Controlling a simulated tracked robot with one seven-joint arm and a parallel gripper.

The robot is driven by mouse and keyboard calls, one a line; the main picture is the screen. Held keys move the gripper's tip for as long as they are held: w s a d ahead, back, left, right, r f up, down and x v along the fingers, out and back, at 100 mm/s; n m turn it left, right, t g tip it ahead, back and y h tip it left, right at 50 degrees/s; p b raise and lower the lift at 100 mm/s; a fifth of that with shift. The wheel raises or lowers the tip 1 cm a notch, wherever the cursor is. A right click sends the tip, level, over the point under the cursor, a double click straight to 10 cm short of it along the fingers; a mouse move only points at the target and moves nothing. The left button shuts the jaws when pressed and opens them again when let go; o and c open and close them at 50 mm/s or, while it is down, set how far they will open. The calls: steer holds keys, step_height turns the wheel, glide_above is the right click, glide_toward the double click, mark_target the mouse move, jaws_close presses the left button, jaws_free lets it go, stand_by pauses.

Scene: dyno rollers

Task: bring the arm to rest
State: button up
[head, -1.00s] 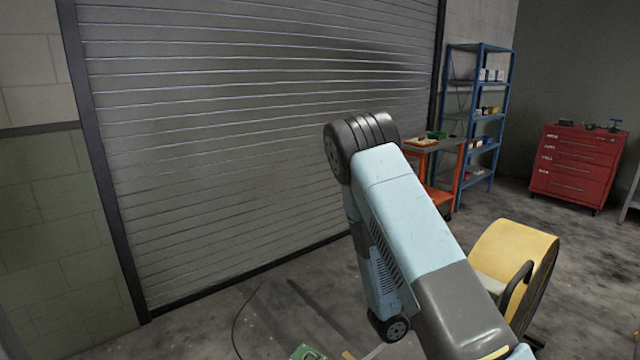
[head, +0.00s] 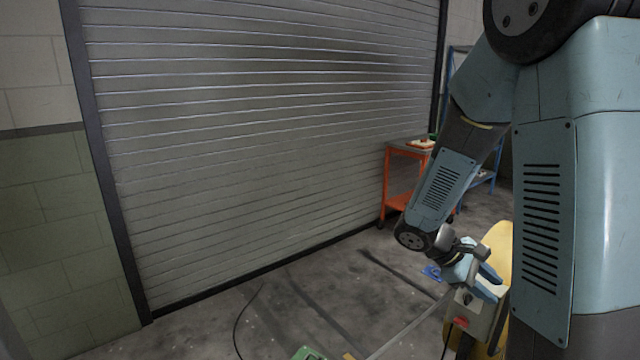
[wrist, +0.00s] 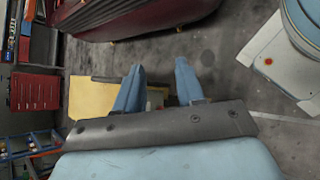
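My arm folds down on the right side of the head view, its light blue links filling the right edge. My gripper (head: 498,283) hangs low at the end of it, in front of the yellow drum-shaped thing (head: 497,240). In the wrist view, my gripper (wrist: 160,66) has its two light blue fingers apart with a clear gap between the tips. Nothing is seen pinched between them. A pale box with a red part (head: 468,318) shows just below the gripper; I cannot tell whether they touch.
A grey roller shutter (head: 260,140) fills the back wall. An orange cart (head: 400,178) stands before a blue shelf. A red tool cabinet (wrist: 36,92) and a dark red body (wrist: 140,14) show in the wrist view. The floor (head: 300,300) left of the arm is mostly clear.

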steer(key=s+a+r+m+t+y, duration=0.4)
steer(key=s+a+r+y, duration=0.1)
steer(key=r, duration=0.3)
steer(key=s+a+r+m+t+y, duration=0.4)
steer(key=s+a+r, duration=0.3)
steer(key=r, duration=0.2)
steer(key=shift+r+y, duration=0.3)
steer(key=shift+y, duration=0.3)
steer(key=shift+s, duration=0.1)
